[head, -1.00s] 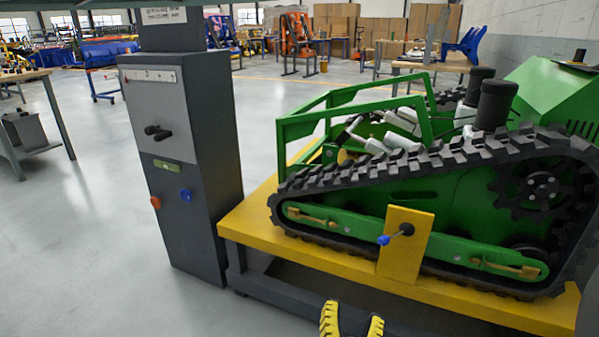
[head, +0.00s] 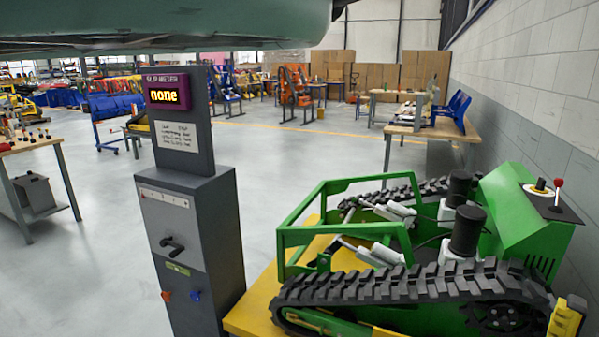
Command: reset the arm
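Part of my gripper (head: 567,316), with yellow ribbed pads, shows at the lower right edge of the head view. It is in front of the rear end of the green tracked carrier (head: 430,318). Only a small part of it is in the picture, so its opening and anything between its fingers cannot be made out. The rest of my arm is not clearly seen. The carrier stands on a yellow-topped platform (head: 262,303), with its black track facing me.
A dark grey cabinet (head: 205,215) stands left of the carrier, with a black handle, an orange and a blue knob, and a display (head: 167,94) reading "none". A red-knobbed lever (head: 558,190) stands on the carrier's rear. A wall (head: 545,90) is at right; open floor lies left.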

